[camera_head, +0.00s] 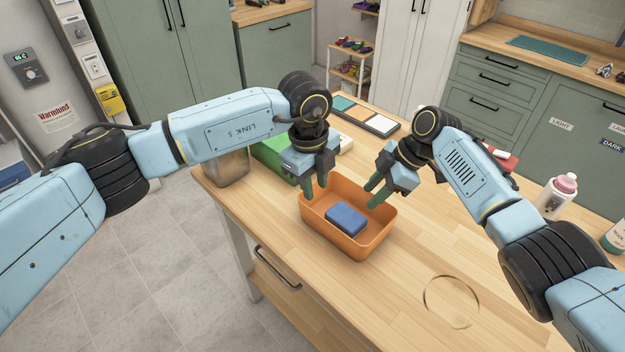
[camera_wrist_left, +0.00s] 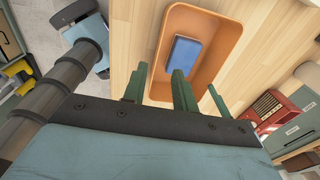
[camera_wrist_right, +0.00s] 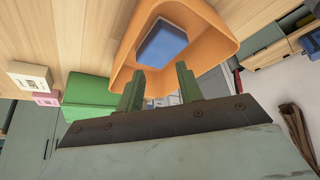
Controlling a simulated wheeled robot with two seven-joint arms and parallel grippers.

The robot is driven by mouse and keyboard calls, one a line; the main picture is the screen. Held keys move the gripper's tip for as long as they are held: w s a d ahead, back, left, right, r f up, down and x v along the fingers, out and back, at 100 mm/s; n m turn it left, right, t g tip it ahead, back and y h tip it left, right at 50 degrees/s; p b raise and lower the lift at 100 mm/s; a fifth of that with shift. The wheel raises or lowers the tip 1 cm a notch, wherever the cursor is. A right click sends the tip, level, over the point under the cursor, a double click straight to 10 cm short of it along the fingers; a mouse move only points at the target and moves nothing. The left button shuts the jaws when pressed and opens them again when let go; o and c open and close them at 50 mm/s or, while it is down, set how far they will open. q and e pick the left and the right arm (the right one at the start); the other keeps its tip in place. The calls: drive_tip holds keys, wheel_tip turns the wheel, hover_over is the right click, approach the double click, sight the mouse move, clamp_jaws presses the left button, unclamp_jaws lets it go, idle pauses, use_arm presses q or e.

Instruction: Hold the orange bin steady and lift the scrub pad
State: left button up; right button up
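The orange bin (camera_head: 345,246) stands upright on the wooden table. The blue scrub pad (camera_head: 346,219) lies flat on its floor; it also shows in the left wrist view (camera_wrist_left: 185,53) and the right wrist view (camera_wrist_right: 161,45). My left gripper (camera_head: 315,187) is open at the bin's back-left corner, its fingers low by the rim. I cannot tell whether they touch the wall. My right gripper (camera_head: 376,192) is open and empty above the bin's back-right rim, apart from the pad. Both wrist views show a gap between the fingers.
A tray of coloured squares (camera_head: 366,117) lies behind. A pink-capped bottle (camera_head: 557,196) and a transparent round object (camera_head: 451,302) are to the right. The table in front of the bin is clear.

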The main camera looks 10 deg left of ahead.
use_arm(q)
approach(316, 230)
drive_tip(key=f, duration=0.5)
drive_tip(key=shift+w+d+f, duration=0.1)
drive_tip(key=shift+d+f, duration=0.15)
drive_tip(key=shift+f, duration=0.15)
drive_tip(key=shift+c, duration=0.5)
